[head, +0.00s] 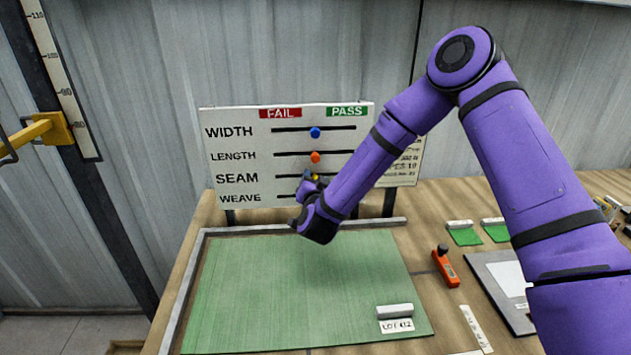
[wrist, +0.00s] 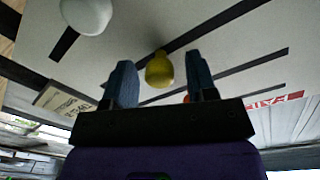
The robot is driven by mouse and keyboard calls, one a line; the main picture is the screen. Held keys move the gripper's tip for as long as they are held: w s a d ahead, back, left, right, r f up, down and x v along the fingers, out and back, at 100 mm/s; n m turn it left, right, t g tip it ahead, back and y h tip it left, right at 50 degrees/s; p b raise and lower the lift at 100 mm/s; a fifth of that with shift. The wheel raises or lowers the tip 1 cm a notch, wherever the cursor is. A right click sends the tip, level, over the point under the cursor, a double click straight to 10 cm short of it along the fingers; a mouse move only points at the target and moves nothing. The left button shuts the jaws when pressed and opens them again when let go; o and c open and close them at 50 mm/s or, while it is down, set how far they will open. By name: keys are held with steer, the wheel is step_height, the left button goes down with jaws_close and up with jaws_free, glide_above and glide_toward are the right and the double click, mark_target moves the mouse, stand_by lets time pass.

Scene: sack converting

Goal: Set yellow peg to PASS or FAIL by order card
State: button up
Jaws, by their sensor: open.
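The board (head: 235,145) has FAIL and PASS headings and rows WIDTH, LENGTH, SEAM and WEAVE. The yellow peg (head: 314,176) is on the SEAM slot, about midway, mostly hidden behind my gripper (head: 311,184). In the wrist view, the yellow peg (wrist: 159,70) shows between the two fingers of my open gripper (wrist: 160,76), with a visible gap to each finger. The order card (head: 405,168) is right of the board, partly covered by my arm; its text is too small to read. It also shows in the wrist view (wrist: 62,101).
A blue peg (head: 315,132) and an orange peg (head: 315,156) sit mid-slot above. A white peg (wrist: 87,14) is close by on the neighbouring slot. Below lie a green sheet (head: 290,285), a white roll (head: 394,310) and an orange tool (head: 446,267).

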mark_target(283, 176)
steer(key=shift+w, duration=0.15)
jaws_close()
steer(key=shift+a, duration=4.4)
jaws_free()
steer(key=shift+a, duration=0.15)
steer(key=s, duration=1)
steer(key=shift+s+a, duration=0.25)
steer(key=shift+s, duration=0.15)
